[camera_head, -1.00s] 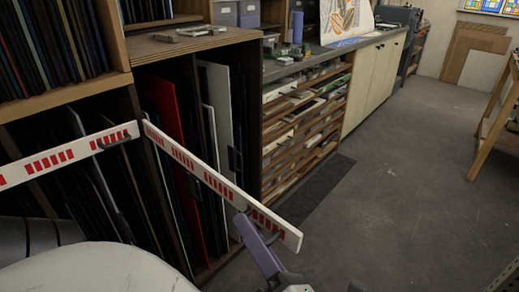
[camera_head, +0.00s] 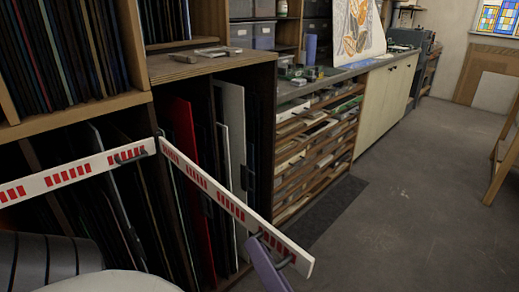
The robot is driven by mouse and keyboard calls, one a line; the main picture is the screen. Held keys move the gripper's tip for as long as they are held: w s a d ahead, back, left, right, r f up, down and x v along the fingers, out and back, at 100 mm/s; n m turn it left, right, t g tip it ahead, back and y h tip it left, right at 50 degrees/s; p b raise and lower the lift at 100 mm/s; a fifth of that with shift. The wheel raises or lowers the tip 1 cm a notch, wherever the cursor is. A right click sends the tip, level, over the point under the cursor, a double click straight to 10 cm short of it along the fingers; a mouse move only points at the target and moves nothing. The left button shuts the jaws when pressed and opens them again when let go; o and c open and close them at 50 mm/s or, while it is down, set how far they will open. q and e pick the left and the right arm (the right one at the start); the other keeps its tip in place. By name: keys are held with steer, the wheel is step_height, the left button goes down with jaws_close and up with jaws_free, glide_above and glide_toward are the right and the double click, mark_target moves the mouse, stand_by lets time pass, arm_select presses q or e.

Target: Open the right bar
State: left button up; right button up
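The right bar (camera_head: 213,191) is white with red marks. It is hinged at a post in the middle of the rack and stands swung out from the rack front, with its free end toward the floor area at lower right. My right gripper (camera_head: 261,250) shows as a purple finger at the bar's dark handle (camera_head: 277,246), near the free end. The rest of the gripper is cut off by the bottom edge, so its grip is unclear. The left bar (camera_head: 75,172), of the same kind with a dark handle (camera_head: 130,154), lies across the left rack bay. My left gripper is out of view.
The rack's right bay holds upright sheets, including a red panel (camera_head: 185,150) and a white panel (camera_head: 232,125). Shelves of trays (camera_head: 315,140) and a long counter (camera_head: 345,72) run to the right. Grey floor (camera_head: 400,220) is open at right; a wooden stand (camera_head: 505,160) is at its edge.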

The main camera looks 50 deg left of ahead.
steer(key=b+v, duration=0.1)
steer(key=v, duration=0.8)
steer(key=shift+d, duration=0.25)
